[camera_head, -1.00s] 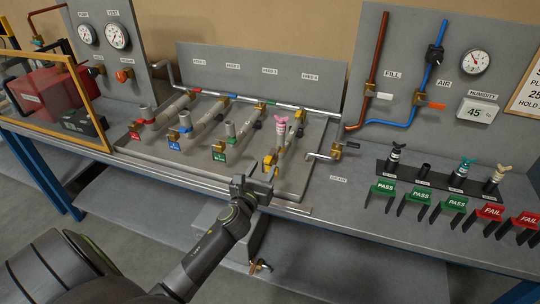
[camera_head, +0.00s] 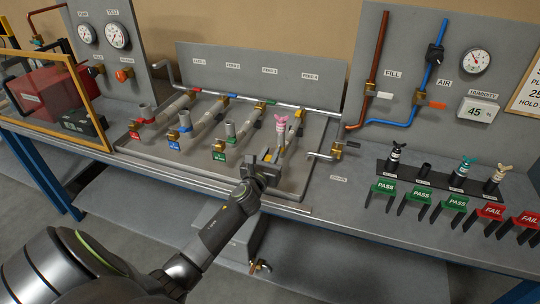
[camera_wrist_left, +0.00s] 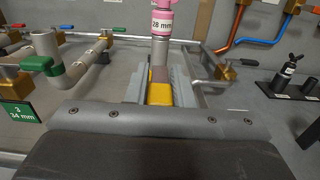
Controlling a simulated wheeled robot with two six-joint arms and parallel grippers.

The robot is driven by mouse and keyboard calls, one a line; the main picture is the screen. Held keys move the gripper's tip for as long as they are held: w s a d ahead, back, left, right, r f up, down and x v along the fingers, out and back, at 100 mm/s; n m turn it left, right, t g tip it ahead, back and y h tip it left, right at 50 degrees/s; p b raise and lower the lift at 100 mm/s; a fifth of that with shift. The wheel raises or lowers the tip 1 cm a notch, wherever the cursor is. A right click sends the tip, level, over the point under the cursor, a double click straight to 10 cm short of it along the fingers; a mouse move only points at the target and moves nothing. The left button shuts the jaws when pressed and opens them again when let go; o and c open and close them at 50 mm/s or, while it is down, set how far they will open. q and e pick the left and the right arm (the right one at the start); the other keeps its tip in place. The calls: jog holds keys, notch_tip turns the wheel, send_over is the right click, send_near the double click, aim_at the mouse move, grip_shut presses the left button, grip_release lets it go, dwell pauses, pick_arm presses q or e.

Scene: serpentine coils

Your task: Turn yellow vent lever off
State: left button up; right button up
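My left gripper (camera_head: 268,163) is at the front of the fourth coil station, in front of the upright pipe with the pink cap (camera_head: 281,127). In the left wrist view its two grey fingers (camera_wrist_left: 161,90) stand apart, one on each side of a yellow piece that looks like the yellow vent lever (camera_wrist_left: 159,94). I cannot tell whether the fingers touch it. The pink 28 mm cap (camera_wrist_left: 163,20) rises just beyond. In the head view, the gripper hides most of the yellow lever. My right gripper is not in view.
Station three with its green lever (camera_wrist_left: 84,62) and green tag (camera_head: 220,156) is to the left. A brass valve (camera_head: 337,149) sits to the right. Green PASS signs (camera_head: 420,195) and several capped fittings stand farther right. The bench front edge lies under my arm.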

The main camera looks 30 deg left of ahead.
aim_at(273, 150)
pick_arm(q)
grip_shut()
jog(key=shift+d, duration=0.1)
jog(key=w+n+g+y+b, duration=0.1)
jog(key=n+g+y+b, duration=0.3)
jog(key=n+g+b, duration=0.1)
jog(key=w+d+n+g+y+b, duration=0.1)
jog(key=n+g+y+b, duration=0.4)
jog(key=n+g+b, duration=0.1)
jog(key=w+d+n+g+y+b, duration=0.1)
jog(key=n+g+y+b, duration=0.3)
jog(key=n+g+b, duration=0.2)
jog(key=shift+w+f+g+b, duration=0.1)
jog(key=shift+f+g+b, duration=0.05)
jog(key=shift+g+b, duration=0.55)
jog(key=shift+w+f+g+b, duration=0.1)
jog(key=shift+g+b, duration=0.25)
jog(key=shift+g, duration=0.55)
jog(key=shift+r+n+g+b, duration=0.15)
jog(key=shift+n+g+b, duration=0.5)
jog(key=shift+b, duration=0.7)
jog(key=shift+g, duration=0.25)
